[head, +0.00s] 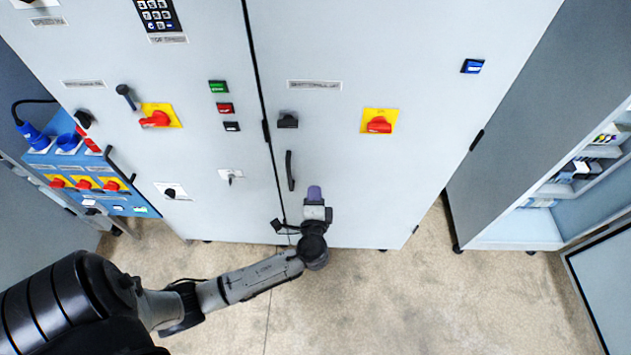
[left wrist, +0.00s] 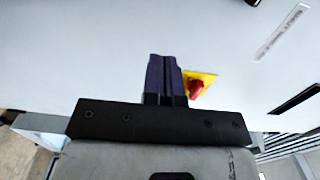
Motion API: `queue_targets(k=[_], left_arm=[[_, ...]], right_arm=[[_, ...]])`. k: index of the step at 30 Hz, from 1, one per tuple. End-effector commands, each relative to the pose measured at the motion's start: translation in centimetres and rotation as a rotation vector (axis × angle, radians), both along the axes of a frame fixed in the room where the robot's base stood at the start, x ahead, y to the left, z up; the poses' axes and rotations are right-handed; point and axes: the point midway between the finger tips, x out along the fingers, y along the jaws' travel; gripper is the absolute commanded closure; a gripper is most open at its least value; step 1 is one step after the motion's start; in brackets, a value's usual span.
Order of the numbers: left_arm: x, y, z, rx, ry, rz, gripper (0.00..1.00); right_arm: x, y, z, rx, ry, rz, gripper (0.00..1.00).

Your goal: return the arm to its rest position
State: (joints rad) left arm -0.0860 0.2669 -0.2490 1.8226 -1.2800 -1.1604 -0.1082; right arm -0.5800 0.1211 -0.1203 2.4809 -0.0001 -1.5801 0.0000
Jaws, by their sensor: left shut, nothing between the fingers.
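My left arm reaches in from the lower left in the head view. Its gripper (head: 314,192), with purple fingers, is in front of the lower part of the grey cabinet (head: 350,200), just right of the black door handle (head: 290,171). In the left wrist view the purple fingers (left wrist: 164,73) are together, shut and empty. A red switch on a yellow plate (left wrist: 197,87) shows just right of them, with the pale cabinet face behind. Whether the fingers touch the cabinet cannot be told. My right gripper is in neither view.
The cabinet front carries red rotary switches on yellow plates (head: 379,121) and push buttons (head: 219,87). A blue socket panel (head: 75,170) stands at the left. An open cabinet with shelves (head: 515,230) stands at the right. The concrete floor (head: 420,300) in front is clear.

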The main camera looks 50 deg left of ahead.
Motion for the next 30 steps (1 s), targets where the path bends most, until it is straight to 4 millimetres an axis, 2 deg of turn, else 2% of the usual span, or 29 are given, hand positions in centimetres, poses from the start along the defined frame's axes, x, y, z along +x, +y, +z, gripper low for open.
queue_targets(k=[7,14,18,22,26,30], left_arm=[[-0.6,-0.6,0.0,0.000,0.000,0.000,1.00],[-0.9,-0.3,-0.2,-0.023,-0.011,0.028,1.00],[-1.8,-0.1,-1.9,-0.212,0.009,0.093,1.00],[-2.7,-1.6,-2.3,-0.514,0.023,0.131,1.00],[-3.9,-4.6,-1.7,-0.823,0.057,0.125,1.00],[-6.6,-8.2,-1.4,-1.084,0.138,0.091,1.00]], right_arm=[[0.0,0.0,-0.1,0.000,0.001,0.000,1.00],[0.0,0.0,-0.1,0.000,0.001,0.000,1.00],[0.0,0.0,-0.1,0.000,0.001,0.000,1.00],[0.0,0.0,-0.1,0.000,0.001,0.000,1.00],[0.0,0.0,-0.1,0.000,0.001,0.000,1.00],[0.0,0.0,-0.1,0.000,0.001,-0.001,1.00]])
